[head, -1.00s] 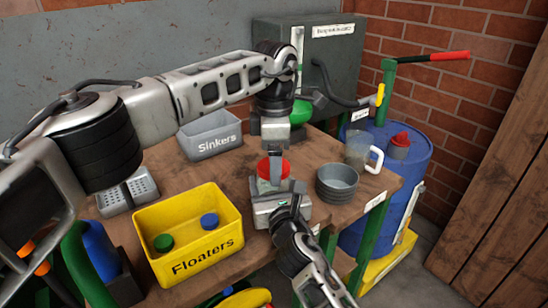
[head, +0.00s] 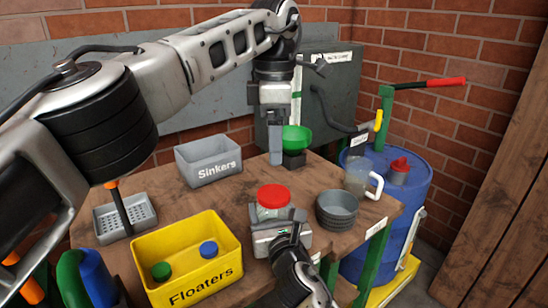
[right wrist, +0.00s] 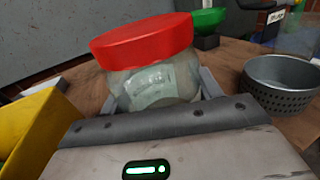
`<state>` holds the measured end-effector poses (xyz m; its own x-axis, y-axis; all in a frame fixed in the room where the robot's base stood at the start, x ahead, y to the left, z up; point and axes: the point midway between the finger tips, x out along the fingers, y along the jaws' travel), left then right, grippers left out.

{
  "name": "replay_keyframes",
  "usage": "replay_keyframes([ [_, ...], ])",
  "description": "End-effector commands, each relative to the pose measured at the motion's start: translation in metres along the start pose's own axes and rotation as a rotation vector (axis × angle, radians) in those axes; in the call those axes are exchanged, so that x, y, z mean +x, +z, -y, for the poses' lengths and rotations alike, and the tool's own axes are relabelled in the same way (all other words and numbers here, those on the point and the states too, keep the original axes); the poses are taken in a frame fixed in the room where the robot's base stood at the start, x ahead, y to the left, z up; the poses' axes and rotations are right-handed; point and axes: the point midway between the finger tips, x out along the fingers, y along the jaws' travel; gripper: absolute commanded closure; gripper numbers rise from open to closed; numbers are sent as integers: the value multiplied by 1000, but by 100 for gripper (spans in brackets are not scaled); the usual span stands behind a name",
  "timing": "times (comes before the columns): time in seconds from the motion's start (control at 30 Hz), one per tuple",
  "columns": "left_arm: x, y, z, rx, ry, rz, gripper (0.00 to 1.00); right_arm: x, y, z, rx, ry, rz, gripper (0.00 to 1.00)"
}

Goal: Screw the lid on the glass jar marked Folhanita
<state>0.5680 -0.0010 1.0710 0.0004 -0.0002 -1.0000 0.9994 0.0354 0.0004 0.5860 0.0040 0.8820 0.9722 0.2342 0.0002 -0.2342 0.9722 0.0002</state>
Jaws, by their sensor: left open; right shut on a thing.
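The glass jar (head: 272,212) stands near the front of the wooden table with a red lid (head: 273,196) on its mouth. In the right wrist view the jar (right wrist: 150,82) shows a pale label too blurred to read, and the red lid (right wrist: 143,40) covers its top; I cannot tell how tight it is. My right gripper (head: 278,222) is shut around the jar's lower body, with its fingers on either side in the wrist view. My left gripper (head: 277,148) is open and empty, above and behind the lid, clear of it. Its far finger is mostly hidden.
A yellow Floaters bin (head: 205,277) holds a green and a blue lid. A grey Sinkers bin (head: 205,170), a green funnel (head: 297,138), a grey perforated bowl (head: 337,210) and a clear mug (head: 357,177) stand around. A blue drum (head: 405,215) is right of the table.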

Motion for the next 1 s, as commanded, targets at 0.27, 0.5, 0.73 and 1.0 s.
replay_keyframes([
  [0.27,-10,0,0,1,0,1,15,0,-1,1,-1,-2,-2,100],
  [0.5,-10,0,0,1,0,1,15,0,-1,1,-1,-2,-1,17],
  [0.73,-10,0,0,1,0,1,15,0,0,1,-1,-1,-1,11],
  [1.0,-16,0,0,1,0,1,15,-8,1,0,-1,5,-2,11],
])
